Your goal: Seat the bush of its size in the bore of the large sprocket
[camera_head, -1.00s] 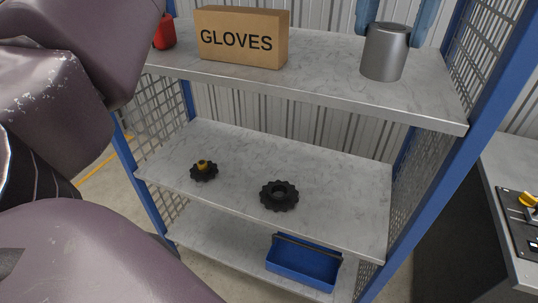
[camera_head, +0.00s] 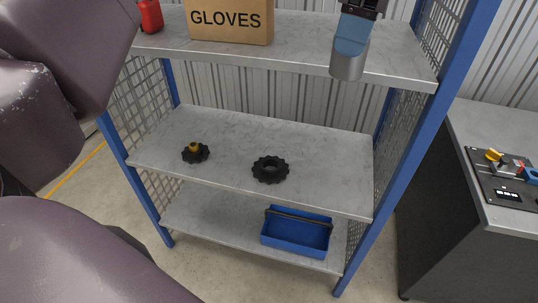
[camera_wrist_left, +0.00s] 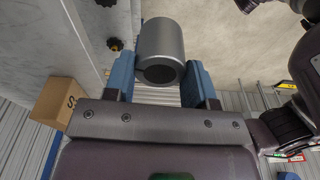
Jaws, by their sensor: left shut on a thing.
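The large sprocket (camera_head: 270,169) is a black toothed ring lying flat on the middle shelf, its bore open and empty. My left gripper (camera_head: 352,40) has blue fingers shut on a grey metal bush (camera_head: 347,63), in front of the upper shelf's edge and above and right of the large sprocket. In the left wrist view the gripper (camera_wrist_left: 159,68) holds the grey bush (camera_wrist_left: 161,40) between both fingers, its dark bore visible. My right gripper is not in view.
A GLOVES box (camera_head: 230,22) and a red object (camera_head: 151,15) stand on the upper shelf (camera_head: 300,60). A blue bin (camera_head: 296,235) sits on the bottom shelf. A blue post (camera_head: 410,150) bounds the right. A bench with a panel (camera_head: 505,185) stands further right. The middle shelf (camera_head: 325,165) is otherwise clear.

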